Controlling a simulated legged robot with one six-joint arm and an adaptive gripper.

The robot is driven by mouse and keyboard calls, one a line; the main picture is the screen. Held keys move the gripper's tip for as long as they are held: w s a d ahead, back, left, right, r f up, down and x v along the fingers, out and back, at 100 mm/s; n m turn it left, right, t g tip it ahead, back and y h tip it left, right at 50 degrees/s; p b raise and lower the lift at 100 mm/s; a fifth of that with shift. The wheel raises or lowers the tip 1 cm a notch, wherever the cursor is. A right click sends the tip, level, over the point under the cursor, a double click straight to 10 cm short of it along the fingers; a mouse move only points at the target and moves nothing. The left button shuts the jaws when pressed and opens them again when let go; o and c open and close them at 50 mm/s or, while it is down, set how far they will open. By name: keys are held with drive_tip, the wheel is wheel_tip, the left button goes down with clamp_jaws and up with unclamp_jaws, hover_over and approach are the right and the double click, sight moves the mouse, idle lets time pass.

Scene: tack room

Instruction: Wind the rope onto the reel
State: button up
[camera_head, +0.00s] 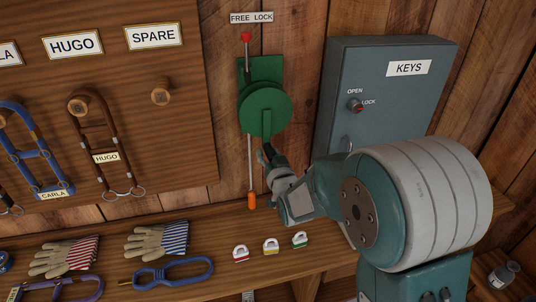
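The green reel (265,110) is mounted on the plank wall on a green backplate. A lever with a red knob (246,37) stands upright above it, below a "FREE LOCK" sign (251,18); I cannot tell which setting it marks. A pale rope (250,165) hangs straight down from the reel to an orange end piece (252,200) near the bench. A lighter green crank arm (266,122) points down on the reel's face. My gripper (266,156) has its dark fingers just below the crank arm, right of the rope. Its grip is too small and hidden to tell.
A grey key cabinet (385,80) is right of the reel, partly behind my arm. The wooden bench (205,240) below holds gloves (160,241), a blue strap loop (175,272) and small padlocks (270,246). Halters (105,145) hang on the left board.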

drive_tip(key=shift+d+r, duration=0.1)
drive_tip(key=shift+d, duration=0.15)
clamp_jaws()
drive_tip(key=shift+d, duration=0.2)
drive_tip(key=shift+a, duration=0.25)
